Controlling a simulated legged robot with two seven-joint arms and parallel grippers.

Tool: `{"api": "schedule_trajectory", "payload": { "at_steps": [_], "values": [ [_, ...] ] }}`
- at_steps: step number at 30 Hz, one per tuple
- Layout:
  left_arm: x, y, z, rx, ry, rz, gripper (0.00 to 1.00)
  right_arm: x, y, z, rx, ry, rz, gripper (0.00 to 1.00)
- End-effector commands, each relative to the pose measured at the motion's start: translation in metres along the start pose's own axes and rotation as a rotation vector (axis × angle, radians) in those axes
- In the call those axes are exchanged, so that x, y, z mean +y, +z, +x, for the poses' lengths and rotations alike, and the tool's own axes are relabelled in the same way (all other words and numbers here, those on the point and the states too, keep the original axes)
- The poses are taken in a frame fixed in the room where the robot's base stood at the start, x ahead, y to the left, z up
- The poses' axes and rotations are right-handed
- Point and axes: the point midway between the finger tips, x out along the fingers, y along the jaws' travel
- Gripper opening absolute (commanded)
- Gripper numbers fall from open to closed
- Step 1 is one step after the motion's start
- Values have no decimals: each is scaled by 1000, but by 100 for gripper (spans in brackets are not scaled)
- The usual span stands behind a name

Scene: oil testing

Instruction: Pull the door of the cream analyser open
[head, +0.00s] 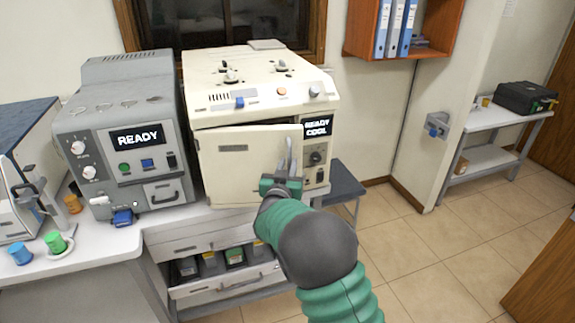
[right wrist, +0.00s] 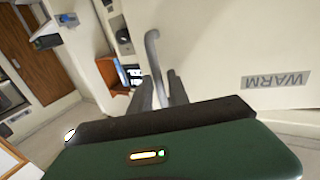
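The cream analyser (head: 262,88) stands on the bench, its display reading "READY COOL". Its door (head: 238,165) is slightly ajar, with a dark gap along its top edge. The door also fills the right of the right wrist view (right wrist: 230,50), with a "WARM" label. A grey curved handle (right wrist: 152,48) stands out from the door near its right edge in the head view. My right gripper (head: 284,172) is at this handle, with the handle between its two fingers (right wrist: 163,92), which look closed around it. My left gripper is not in view.
A grey analyser (head: 125,135) stands close on the left. Below are drawers, one open (head: 230,285) with several containers. A dark stool (head: 340,182) is right of the bench; open floor (head: 440,250) lies beyond.

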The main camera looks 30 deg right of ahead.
Motion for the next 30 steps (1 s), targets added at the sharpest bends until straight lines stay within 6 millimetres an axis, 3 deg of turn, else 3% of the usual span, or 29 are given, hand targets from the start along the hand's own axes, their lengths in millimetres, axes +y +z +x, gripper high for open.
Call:
{"api": "schedule_trajectory", "payload": {
  "at_steps": [5, 11, 30],
  "values": [
    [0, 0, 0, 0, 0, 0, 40, 0, 0, 0, 0, 0, 0, 22],
    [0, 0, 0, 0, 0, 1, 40, 0, 0, 0, 0, 0, 0, 0],
    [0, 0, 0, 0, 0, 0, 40, 0, -1, 0, 3, 1, 1, 0]
  ]
}}
